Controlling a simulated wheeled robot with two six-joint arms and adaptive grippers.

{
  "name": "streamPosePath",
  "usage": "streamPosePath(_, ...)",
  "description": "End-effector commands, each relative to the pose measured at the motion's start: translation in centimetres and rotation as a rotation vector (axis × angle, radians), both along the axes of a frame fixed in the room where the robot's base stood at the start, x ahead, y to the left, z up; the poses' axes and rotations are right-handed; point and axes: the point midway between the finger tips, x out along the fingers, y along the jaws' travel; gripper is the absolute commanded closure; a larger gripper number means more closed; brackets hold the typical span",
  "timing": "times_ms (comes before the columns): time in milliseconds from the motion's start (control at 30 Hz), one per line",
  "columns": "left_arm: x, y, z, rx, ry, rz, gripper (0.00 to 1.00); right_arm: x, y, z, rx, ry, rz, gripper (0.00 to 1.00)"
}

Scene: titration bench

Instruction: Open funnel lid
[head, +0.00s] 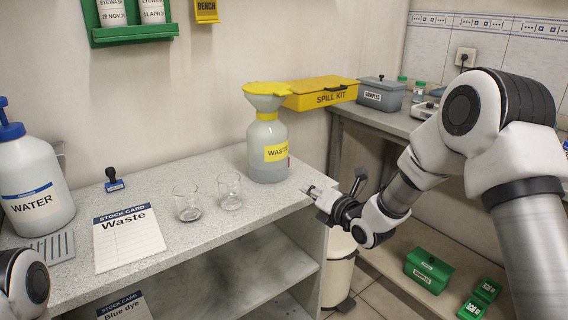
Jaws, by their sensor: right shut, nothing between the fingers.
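The grey waste bottle (268,168) with a yellow label stands upright near the right end of the speckled counter. The flat yellow funnel lid (266,88) lies over the funnel top and looks closed. My right gripper (311,189) is shut and empty. In the picture it is to the right of and below the bottle, near the counter's right edge, apart from the lid. Only a link of my left arm shows at the lower left; its gripper is out of view.
Two glass beakers (187,203) (230,192) stand left of the bottle. A Waste stock card (128,238), a blue stamp (113,181) and a water bottle (36,185) are farther left. A yellow spill kit (322,94) and grey samples box (382,94) are behind at right.

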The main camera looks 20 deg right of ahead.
Motion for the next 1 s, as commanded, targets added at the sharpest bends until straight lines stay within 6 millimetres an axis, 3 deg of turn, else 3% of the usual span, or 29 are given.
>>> streamPosePath(33,0.0,0.0,-3.4,0.000,0.000,0.000,0.60,1.2,-0.4,1.9,-0.165,-0.167,0.027,1.00)
streamPosePath(100,0.0,0.0,-4.7,0.000,0.000,0.001,0.60,1.9,-0.9,6.2,-0.383,-0.357,0.040,1.00)
streamPosePath(233,0.0,0.0,-5.7,0.000,0.000,0.001,0.60,2.0,-1.3,11.1,-0.623,-0.556,0.024,1.00)
streamPosePath(467,0.0,0.0,-5.3,0.000,-0.001,0.001,0.60,3.8,-0.6,12.8,-0.681,-0.592,0.020,1.00)
streamPosePath(833,0.0,0.0,-5.0,0.000,-0.001,0.001,0.60,11.1,2.1,14.6,-0.677,-0.589,0.021,1.00)
streamPosePath(1000,0.0,0.0,-4.8,0.000,-0.001,0.001,0.60,11.1,2.0,17.6,-0.673,-0.589,0.018,1.00)
